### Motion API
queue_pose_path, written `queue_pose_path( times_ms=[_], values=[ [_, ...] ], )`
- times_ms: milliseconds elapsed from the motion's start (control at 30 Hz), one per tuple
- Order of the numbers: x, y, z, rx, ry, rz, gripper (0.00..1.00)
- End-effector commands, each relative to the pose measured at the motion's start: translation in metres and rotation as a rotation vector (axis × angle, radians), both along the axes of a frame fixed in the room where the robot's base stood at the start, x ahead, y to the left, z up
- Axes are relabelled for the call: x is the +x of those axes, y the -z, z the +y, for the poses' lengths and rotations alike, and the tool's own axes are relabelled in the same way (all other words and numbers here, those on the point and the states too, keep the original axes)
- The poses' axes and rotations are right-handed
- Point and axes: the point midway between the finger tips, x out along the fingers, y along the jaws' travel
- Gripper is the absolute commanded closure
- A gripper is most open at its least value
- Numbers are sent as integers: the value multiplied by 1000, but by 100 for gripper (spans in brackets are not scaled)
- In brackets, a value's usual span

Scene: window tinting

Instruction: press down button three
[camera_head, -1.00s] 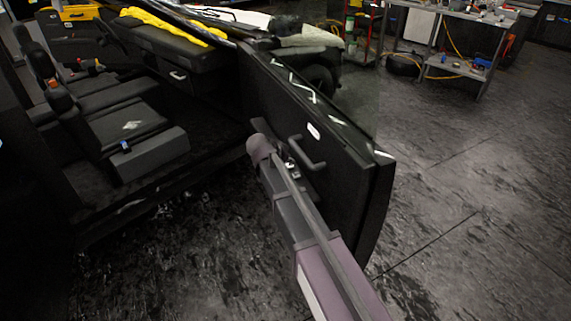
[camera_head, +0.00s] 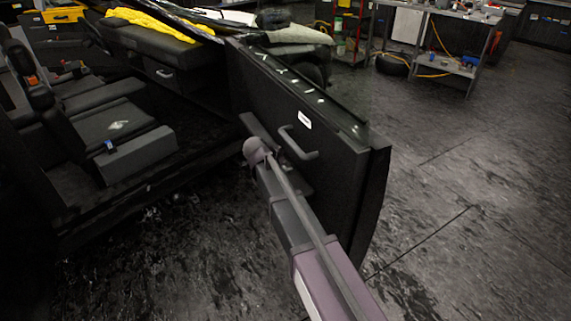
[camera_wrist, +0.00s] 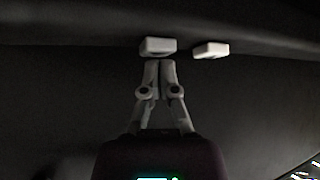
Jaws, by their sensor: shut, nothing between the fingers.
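In the wrist view, two small pale buttons stick out from the dark door panel. One button (camera_wrist: 158,46) is straight ahead of my gripper (camera_wrist: 158,63), and the other button (camera_wrist: 210,50) is to its right. My gripper is shut and empty. Its fingertips are right below the first button in the picture; I cannot tell whether they touch it. No number shows on either button, so I cannot tell which is button three. In the head view, my arm reaches the inner side of the open car door (camera_head: 335,160); the fingers and the buttons cannot be made out there.
A dark door handle (camera_head: 298,143) stands out beside my arm, with a white label (camera_head: 304,119) above it. Car seats (camera_head: 115,130) are at the left. A workbench (camera_head: 440,20) stands at the back right. The floor right of the door is clear.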

Motion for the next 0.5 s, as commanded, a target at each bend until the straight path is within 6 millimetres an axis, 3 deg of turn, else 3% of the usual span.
queue_pose_path(
  times_ms=[500],
  values=[
    [0, 6, 0, 0, 0, 0, 100]
  ],
)
